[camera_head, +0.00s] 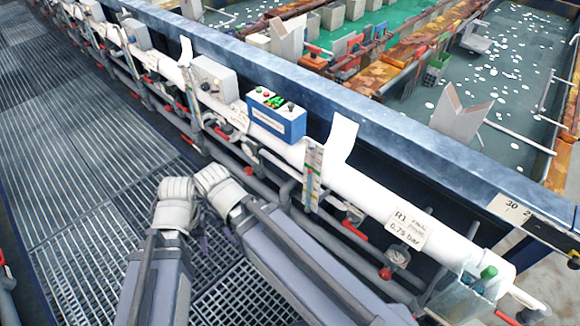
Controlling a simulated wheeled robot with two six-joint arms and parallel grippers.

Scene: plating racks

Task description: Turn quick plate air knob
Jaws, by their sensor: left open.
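A white pipe (350,187) runs diagonally along the tank side. Its near end bears a paper label (407,228) reading "R1" and "0.75 bar". Below the label are a small round gauge (398,257) and a red knob (385,273). More red handles sit along the lower pipework; I cannot tell which is the quick plate air knob. My left gripper (208,240) is open, low between the two grey arm links, mostly hidden and hard to make out. It is left of the gauge and apart from it. My right gripper is not visible.
A blue box (277,118) with coloured buttons and a grey box (213,79) sit on the pipe. A blue-grey tank edge (400,137) runs behind. Grated floor (100,150) lies open at left. A clear container with a green cap (489,272) is at lower right.

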